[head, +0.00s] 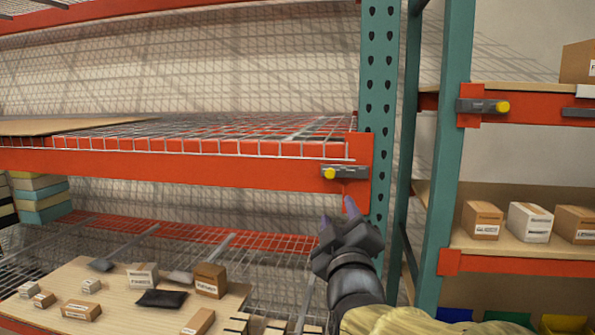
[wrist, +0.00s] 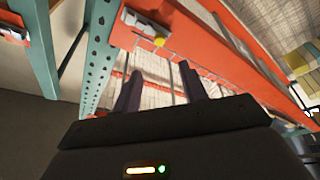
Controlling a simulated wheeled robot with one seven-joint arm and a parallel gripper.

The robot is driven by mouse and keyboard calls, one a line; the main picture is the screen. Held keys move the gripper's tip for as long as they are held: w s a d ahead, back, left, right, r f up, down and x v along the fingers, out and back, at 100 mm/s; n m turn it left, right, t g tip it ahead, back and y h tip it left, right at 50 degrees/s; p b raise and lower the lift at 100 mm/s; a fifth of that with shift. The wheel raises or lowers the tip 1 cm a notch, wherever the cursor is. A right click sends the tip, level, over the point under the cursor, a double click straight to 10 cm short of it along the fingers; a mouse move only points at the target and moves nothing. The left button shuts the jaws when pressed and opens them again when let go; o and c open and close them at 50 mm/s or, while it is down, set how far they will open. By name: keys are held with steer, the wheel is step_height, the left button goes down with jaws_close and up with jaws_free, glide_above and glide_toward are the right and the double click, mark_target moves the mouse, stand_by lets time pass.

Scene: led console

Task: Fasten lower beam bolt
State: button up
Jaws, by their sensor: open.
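An orange beam (head: 200,170) meets a teal upright (head: 380,100) in the middle of the head view. On the beam's end sits a grey bolt bracket (head: 350,172) with a yellow knob (head: 330,174). The same bracket (wrist: 140,23) and yellow knob (wrist: 159,41) show near the top of the wrist view. My gripper (head: 338,214) is just below the bracket in the head view, fingers pointing up toward it. In the wrist view its two dark fingers (wrist: 160,73) stand apart with nothing between them. The knob appears beyond the fingertips, not touched.
A second grey bracket with a yellow knob (head: 503,107) is on the right bay's beam. A wooden shelf board (head: 110,310) below left holds several small boxes and a black pouch (head: 161,298). Several boxes stand on the right shelf (head: 500,245). Wire decking (head: 260,130) lies above the beam.

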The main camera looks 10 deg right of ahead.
mark_target(329, 174)
steer(key=p+x, duration=0.7)
steer(key=x, duration=0.8)
steer(key=shift+w+d, duration=0.1)
steer(key=shift+w, duration=0.05)
steer(key=shift+c, duration=0.3)
jaws_close()
